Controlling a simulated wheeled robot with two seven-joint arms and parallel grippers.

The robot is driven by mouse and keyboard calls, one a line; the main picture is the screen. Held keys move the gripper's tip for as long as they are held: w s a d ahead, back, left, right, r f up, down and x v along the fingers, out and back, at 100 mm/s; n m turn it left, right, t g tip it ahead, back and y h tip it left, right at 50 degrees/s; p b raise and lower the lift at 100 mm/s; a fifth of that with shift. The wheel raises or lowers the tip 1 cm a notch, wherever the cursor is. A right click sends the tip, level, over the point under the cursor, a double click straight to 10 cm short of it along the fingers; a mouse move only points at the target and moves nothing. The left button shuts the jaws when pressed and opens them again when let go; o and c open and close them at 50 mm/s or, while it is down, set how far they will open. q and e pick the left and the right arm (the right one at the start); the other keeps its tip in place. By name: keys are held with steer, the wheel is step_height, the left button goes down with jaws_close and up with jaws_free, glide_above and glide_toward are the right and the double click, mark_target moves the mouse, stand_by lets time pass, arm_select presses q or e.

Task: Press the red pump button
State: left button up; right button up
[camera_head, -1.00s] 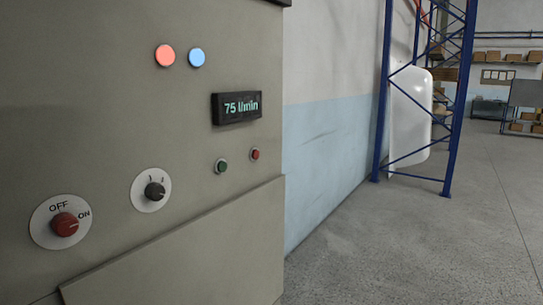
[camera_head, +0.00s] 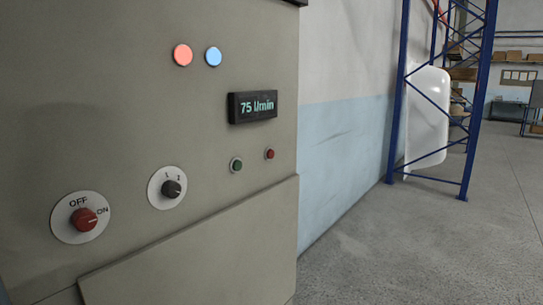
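A grey control panel (camera_head: 120,130) fills the left of the head view. A small red button (camera_head: 270,154) sits at its right side, below a dark display (camera_head: 252,106) reading 75 l/min. A small green button (camera_head: 236,165) is just left of the red one. A red rotary knob (camera_head: 84,219) on a white OFF/ON dial is at the lower left. A dark knob (camera_head: 172,188) on a dial marked 1 and 2 is to its right. Neither of my grippers is in view.
A red light (camera_head: 183,55) and a blue light (camera_head: 213,57) are high on the panel. Right of the panel are a white and blue wall (camera_head: 345,140) and open concrete floor (camera_head: 420,250). A blue rack (camera_head: 395,90) stands further back beside a white tub shell (camera_head: 427,115).

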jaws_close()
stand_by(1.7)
